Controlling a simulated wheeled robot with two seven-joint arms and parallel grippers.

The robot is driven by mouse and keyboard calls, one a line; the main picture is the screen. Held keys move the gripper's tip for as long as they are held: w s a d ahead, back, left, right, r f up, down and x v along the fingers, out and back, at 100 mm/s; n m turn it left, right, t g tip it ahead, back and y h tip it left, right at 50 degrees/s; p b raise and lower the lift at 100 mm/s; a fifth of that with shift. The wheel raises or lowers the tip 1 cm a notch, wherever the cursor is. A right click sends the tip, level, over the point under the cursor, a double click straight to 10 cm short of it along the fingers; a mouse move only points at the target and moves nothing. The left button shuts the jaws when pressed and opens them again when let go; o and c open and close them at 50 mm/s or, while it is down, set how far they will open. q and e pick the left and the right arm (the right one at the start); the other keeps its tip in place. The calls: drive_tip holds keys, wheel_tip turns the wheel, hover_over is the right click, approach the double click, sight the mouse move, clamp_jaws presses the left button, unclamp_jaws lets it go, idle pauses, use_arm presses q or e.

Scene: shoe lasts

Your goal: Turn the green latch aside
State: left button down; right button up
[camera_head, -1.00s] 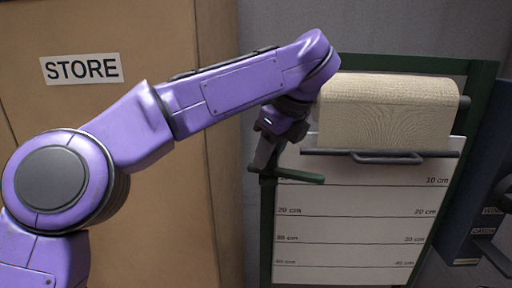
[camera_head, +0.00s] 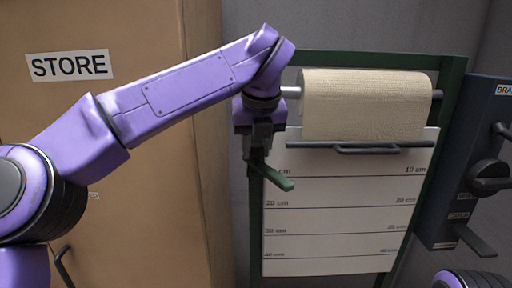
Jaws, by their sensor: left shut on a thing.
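The green latch (camera_head: 274,178) is a short bar at the upper left of the green-framed board. In the head view it slants down to the right, across the board's left edge. My left gripper (camera_head: 257,157) is directly above it, pointing down, and is shut on the latch near its left end. The fingertips are small and dark here, so their exact contact is hard to see. My right gripper is not in view.
A cream roll (camera_head: 365,104) hangs on a rod above a dark bar with a handle (camera_head: 370,148). The white board (camera_head: 330,222) has measuring lines. A dark blue panel (camera_head: 462,150) with knobs stands at right. A brown STORE cupboard (camera_head: 150,190) stands behind my left arm.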

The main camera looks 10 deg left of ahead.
use_arm(q)
drive_tip(key=shift+d+f+m, duration=0.1)
drive_tip(key=shift+f+m, duration=0.1)
drive_tip(key=shift+m, duration=0.1)
drive_tip(key=c, duration=0.8)
unclamp_jaws()
drive_tip(key=shift+r, duration=0.1)
drive_tip(key=p+v, duration=0.2)
drive_tip(key=v, duration=0.8)
drive_tip(key=shift+r, duration=0.25)
